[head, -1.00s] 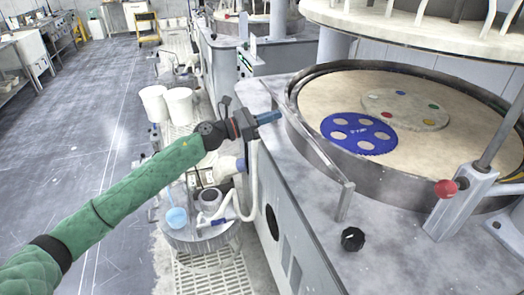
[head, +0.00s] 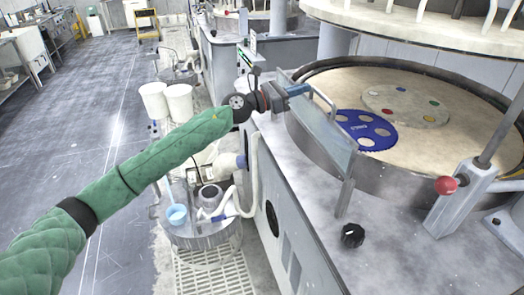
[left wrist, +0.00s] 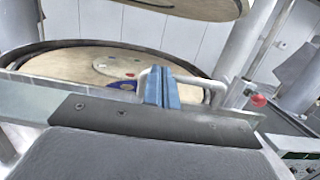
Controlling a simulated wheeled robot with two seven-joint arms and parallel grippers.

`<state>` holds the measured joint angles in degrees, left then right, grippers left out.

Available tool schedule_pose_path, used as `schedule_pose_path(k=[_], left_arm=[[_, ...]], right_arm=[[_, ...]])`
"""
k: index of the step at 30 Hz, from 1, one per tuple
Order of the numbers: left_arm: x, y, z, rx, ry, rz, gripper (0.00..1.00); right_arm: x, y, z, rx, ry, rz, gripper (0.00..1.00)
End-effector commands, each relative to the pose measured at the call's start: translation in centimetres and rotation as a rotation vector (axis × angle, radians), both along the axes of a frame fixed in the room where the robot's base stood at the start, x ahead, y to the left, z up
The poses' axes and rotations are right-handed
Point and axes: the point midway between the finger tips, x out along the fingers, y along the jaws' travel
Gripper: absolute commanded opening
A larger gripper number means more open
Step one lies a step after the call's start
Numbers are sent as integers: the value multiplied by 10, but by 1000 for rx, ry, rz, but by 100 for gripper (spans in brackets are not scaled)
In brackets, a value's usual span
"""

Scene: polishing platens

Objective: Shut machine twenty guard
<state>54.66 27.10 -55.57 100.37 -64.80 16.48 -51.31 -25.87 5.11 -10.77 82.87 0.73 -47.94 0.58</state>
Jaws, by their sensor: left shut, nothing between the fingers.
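The guard (head: 322,138) is a grey see-through panel with a bar handle (head: 325,103). It stands tilted upright along the front rim of the round polishing platen (head: 440,85). It also shows as a pale strip in the left wrist view (left wrist: 40,101). My left gripper (head: 306,89), with blue fingers, is shut and empty at the guard's top edge, near the far end of the handle. In the left wrist view the fingers (left wrist: 160,75) overlap the handle; I cannot tell whether they touch it. My right gripper is not in view.
A blue holed disc (head: 368,132) lies on the platen behind the guard. A black knob (head: 352,235) and a red-knobbed lever (head: 446,185) stand on the machine top. White buckets (head: 178,102) and a drum with vessels (head: 195,232) stand on the left.

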Motion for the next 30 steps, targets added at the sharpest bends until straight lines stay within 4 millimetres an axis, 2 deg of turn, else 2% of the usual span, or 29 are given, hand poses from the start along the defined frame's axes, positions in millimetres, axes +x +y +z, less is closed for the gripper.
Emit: schedule_pose_path(k=[11,28,30], left_arm=[[4,-13,3,0,1,0,0],[5,-11,1,0,1,0,0],[6,-8,0,0,1,0,0]], right_arm=[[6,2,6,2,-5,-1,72],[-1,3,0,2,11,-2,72],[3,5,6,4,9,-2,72]])
